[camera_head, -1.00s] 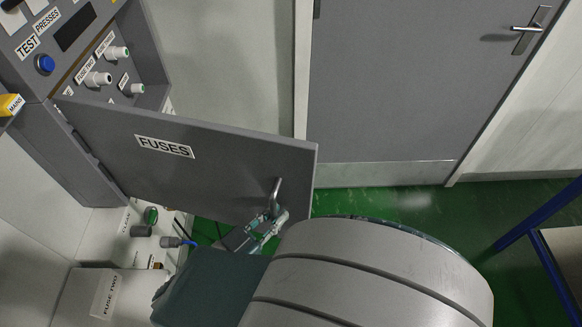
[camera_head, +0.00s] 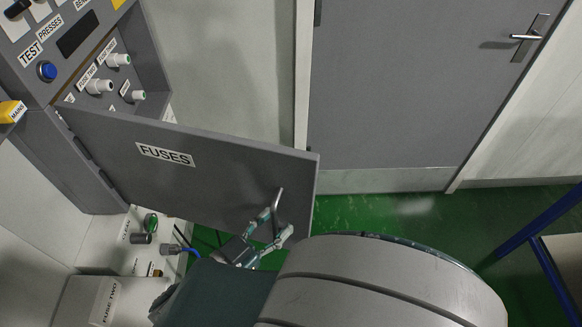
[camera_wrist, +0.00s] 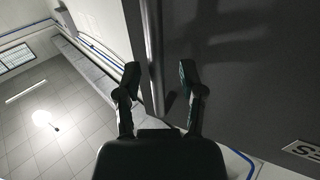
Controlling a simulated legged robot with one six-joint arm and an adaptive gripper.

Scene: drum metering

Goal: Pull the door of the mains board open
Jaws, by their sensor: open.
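The mains board (camera_head: 95,75) is a grey cabinet at the left of the head view. Its grey door (camera_head: 190,185), labelled FUSES, stands swung well out on its left hinges, with the fuse holders behind it in view. The door's bar handle (camera_head: 278,212) is near its free right edge. My gripper (camera_head: 270,227) is open at the handle, its fingers spread around or just in front of it; I cannot tell whether they touch it. In the wrist view my open gripper (camera_wrist: 158,82) faces the door (camera_wrist: 240,80), with the handle bar (camera_wrist: 153,50) between its fingertips.
White and green-tipped fuse holders (camera_head: 100,86) sit inside the board. A closed grey room door (camera_head: 420,90) stands behind. A blue frame (camera_head: 545,225) is at the right. Green floor between is clear.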

